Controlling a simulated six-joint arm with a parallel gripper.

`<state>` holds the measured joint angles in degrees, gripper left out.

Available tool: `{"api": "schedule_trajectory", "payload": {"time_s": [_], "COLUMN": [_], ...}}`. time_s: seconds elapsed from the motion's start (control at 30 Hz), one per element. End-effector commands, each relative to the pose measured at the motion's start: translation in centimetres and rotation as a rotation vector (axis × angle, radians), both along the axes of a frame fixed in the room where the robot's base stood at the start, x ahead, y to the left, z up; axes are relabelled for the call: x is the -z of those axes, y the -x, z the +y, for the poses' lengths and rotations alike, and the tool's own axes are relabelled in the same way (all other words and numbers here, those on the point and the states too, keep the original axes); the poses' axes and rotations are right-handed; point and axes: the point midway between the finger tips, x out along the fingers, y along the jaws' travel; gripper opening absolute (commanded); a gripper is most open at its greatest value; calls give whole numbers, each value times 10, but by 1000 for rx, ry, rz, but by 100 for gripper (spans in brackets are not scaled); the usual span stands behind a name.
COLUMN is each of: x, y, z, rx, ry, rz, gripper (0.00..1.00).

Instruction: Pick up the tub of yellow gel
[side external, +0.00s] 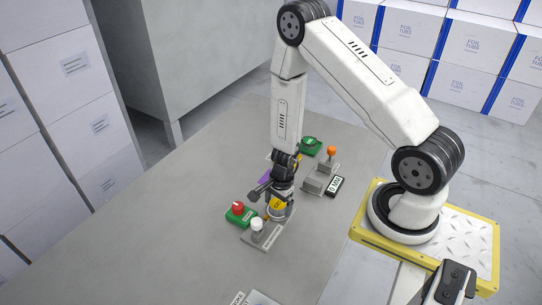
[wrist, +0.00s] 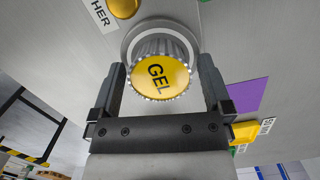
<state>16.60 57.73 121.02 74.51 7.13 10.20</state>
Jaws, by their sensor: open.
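The tub of yellow gel (wrist: 161,76) has a round yellow top marked GEL and a ribbed grey side. In the wrist view it sits in a round grey ring (wrist: 133,37) and lies between the two fingers of my gripper (wrist: 162,68). The fingers are apart, with a gap visible on each side near the tub. In the side view the tub shows as a small yellow patch (side external: 277,204) under my gripper (side external: 278,208), which points down and partly hides it.
A green block with a red knob (side external: 239,209) and a white-topped piece (side external: 257,226) stand close by at left. A grey device with an orange top (side external: 330,153) stands at right. A purple patch (wrist: 245,96) is beside my gripper. The table's near left is clear.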

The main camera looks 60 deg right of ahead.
Motion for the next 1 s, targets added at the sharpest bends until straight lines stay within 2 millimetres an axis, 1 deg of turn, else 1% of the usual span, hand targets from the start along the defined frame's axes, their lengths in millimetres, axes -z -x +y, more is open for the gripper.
{"api": "schedule_trajectory", "payload": {"time_s": [0.47,0.5,0.57,0.6,0.67,0.7,0.73,0.77,1.0], "x": [0,0,0,0,0,0,0,0,0], "y": [0,0,0,0,0,0,0,0,0], "z": [0,0,0,0,0,0,0,0,0], "rx": [0,0,0,0,0,0,0,0,0], "ry": [0,0,0,0,0,0,0,0,0], "rz": [0,0,0,0,0,0,0,0,0], "gripper": [100,87,68,56,36,24,18,8,8]}}
